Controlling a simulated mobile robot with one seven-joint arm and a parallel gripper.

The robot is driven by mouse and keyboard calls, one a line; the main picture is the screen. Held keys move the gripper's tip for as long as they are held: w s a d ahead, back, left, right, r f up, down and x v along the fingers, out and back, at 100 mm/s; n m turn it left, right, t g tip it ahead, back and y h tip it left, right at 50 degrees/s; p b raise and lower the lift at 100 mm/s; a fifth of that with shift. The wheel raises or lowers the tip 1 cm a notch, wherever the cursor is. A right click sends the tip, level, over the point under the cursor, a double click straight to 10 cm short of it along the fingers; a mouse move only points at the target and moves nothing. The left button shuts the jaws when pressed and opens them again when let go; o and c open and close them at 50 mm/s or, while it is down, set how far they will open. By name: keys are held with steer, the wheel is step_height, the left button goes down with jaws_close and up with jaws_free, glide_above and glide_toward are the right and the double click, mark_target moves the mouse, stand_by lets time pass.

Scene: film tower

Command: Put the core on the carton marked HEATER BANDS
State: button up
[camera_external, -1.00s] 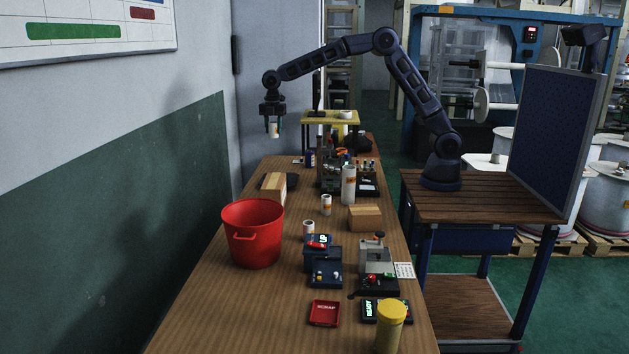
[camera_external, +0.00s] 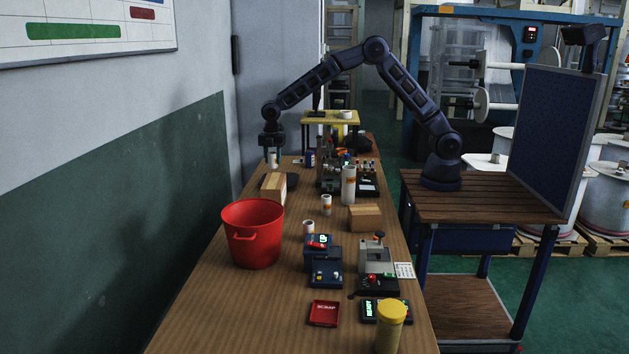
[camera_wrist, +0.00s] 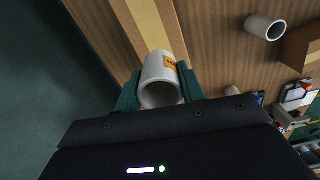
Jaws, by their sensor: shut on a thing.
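My gripper (camera_external: 272,153) is shut on a white hollow core (camera_external: 273,160) with an orange label, held upright over the back left of the bench. In the wrist view the core (camera_wrist: 160,80) sits between my gripper's green fingers (camera_wrist: 159,92), its open end facing the camera. A brown carton with a pale tape strip (camera_external: 273,188) lies just below it, and this carton (camera_wrist: 124,22) also shows in the wrist view. Whether core and carton touch is unclear. Another brown carton (camera_external: 365,219) stands to the right. I cannot read HEATER BANDS on either.
A tall white roll (camera_external: 348,185) and short white cores (camera_external: 326,205) (camera_external: 308,227) stand mid-bench. A red bucket (camera_external: 252,235) is at the left edge. Devices, a scrap tray (camera_external: 324,313) and a yellow-lidded jar (camera_external: 390,330) fill the front. The wall is close on the left.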

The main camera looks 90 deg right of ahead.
steer(key=shift+f, duration=3)
steer(key=shift+f, duration=0.2)
steer(key=o, duration=1)
steer(key=shift+c, duration=0.2)
steer(key=shift+r, duration=0.1)
